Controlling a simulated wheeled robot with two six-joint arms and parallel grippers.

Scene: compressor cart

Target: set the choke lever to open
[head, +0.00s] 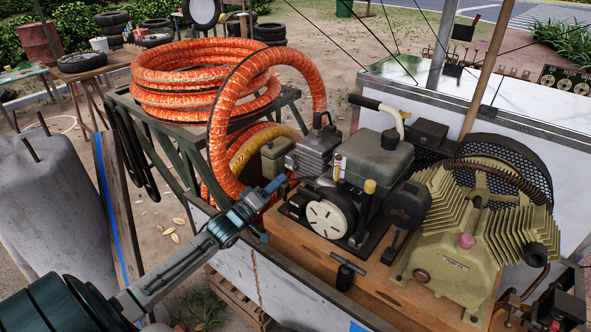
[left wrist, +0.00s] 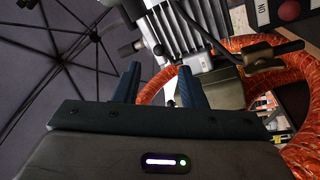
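The small engine (head: 375,160) with a grey tank and a pale round starter disc sits on the wooden cart deck. My left gripper (head: 277,186) is at the engine's left side, below its grey finned block (head: 315,150). In the left wrist view, my two dark fingers (left wrist: 158,78) stand apart with nothing held between them. The finned block (left wrist: 183,35) is beyond the fingertips. I cannot tell which is the choke lever. My right gripper is out of view.
A coiled orange hose (head: 205,80) lies on a green stand, and one loop arches close beside my left arm. A tan finned compressor (head: 460,235) and a black T-handle (head: 348,268) are to the right. A grey tarp-like bundle (head: 45,200) is at left.

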